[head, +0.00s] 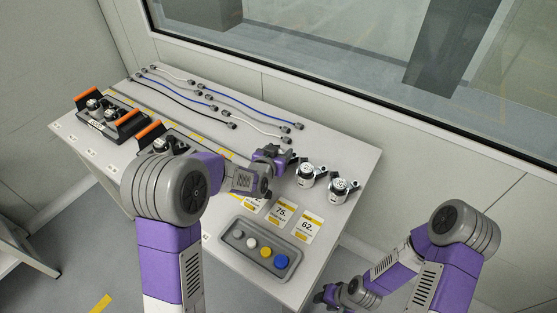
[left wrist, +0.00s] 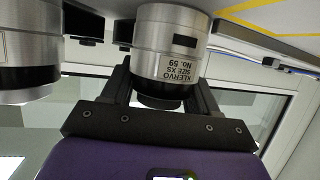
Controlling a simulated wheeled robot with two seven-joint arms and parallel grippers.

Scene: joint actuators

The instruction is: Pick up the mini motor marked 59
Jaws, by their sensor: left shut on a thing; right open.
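The mini motor marked 59 (left wrist: 172,50) is a silver and black cylinder in the left wrist view, its "No. 59" label upside down. My left gripper (left wrist: 160,98) is shut on it, one finger on each side. In the head view my left gripper (head: 272,156) is over the table's right part and hides most or all of this motor. Whether the motor touches the table cannot be told. Two other silver motors (head: 306,175) (head: 341,190) stand just right of it. My right gripper (head: 330,294) is open and low, off the table's front right side.
A neighbouring motor (left wrist: 28,65) is close by in the left wrist view. Number cards (head: 281,212) and a button panel (head: 261,246) lie in front. Cables (head: 215,100) lie at the back, and orange-handled holders (head: 108,118) stand at the left. A window is behind the table.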

